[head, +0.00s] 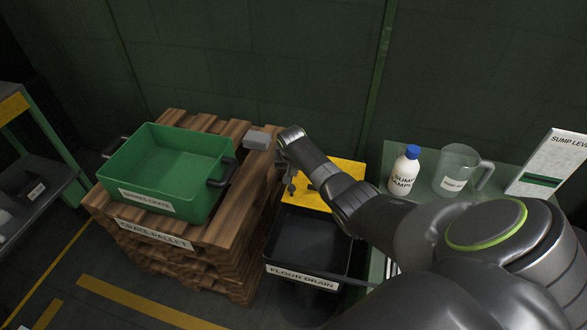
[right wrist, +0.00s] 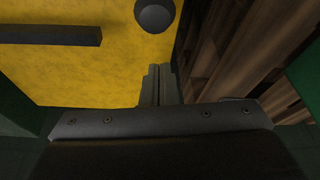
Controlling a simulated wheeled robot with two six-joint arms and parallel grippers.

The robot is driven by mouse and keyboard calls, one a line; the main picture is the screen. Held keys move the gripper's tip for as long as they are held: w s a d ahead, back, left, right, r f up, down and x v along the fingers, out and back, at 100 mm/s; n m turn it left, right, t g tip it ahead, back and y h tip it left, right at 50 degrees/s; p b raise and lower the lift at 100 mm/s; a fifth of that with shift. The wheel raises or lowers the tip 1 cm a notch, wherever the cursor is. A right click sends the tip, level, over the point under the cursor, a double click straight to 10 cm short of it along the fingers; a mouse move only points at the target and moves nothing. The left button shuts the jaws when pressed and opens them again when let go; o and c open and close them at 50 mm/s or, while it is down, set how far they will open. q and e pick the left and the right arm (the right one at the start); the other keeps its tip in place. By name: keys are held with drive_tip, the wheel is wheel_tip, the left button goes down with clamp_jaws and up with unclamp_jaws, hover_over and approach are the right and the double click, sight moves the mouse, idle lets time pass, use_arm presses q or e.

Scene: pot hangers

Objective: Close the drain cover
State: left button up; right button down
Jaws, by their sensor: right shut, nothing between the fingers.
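The yellow drain cover (head: 310,197) stands raised at the back of the floor drain (head: 308,240), so the drain's dark basin is open in the head view. My right arm hides part of the cover. My right gripper (head: 290,186) is at the cover's left side, with its fingers shut and empty. In the right wrist view the shut fingertips (right wrist: 161,70) are near the cover's edge (right wrist: 80,75), beside the wooden pallet. A dark bar (right wrist: 50,35) and a round dark knob (right wrist: 155,14) show on the cover there. I cannot tell whether the fingers touch it. My left gripper is out of view.
A wooden crate pallet (head: 205,236) with a green crate (head: 155,196) stands left of the drain. A grey block (head: 257,140) sits at its back corner. A bottle (head: 404,170), a clear jug (head: 456,172) and a white level board (head: 549,163) stand at the right.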

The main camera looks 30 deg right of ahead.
drive_tip(key=shift+s+a+r+p, duration=0.1)
drive_tip(key=shift+s+a+p, duration=0.5)
drive_tip(key=shift+p, duration=0.25)
drive_tip(key=shift+s+a+r+p, duration=0.2)
drive_tip(key=shift+s+a+p, duration=0.25)
drive_tip(key=shift+s, duration=0.4)
drive_tip(key=shift+s+a, duration=0.1)
drive_tip(key=shift+a, duration=0.05)
drive_tip(key=shift+s+a+p, duration=0.25)
drive_tip(key=shift+a+p, duration=0.05)
drive_tip(key=shift+p, duration=0.2)
use_arm(q)
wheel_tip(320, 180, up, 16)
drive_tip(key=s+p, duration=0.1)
drive_tip(key=p, duration=1.2)
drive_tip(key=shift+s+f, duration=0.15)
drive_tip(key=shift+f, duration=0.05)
use_arm(e)
drive_tip(key=s+a, duration=1.3)
drive_tip(key=a, duration=0.2)
drive_tip(key=shift+f, duration=0.15)
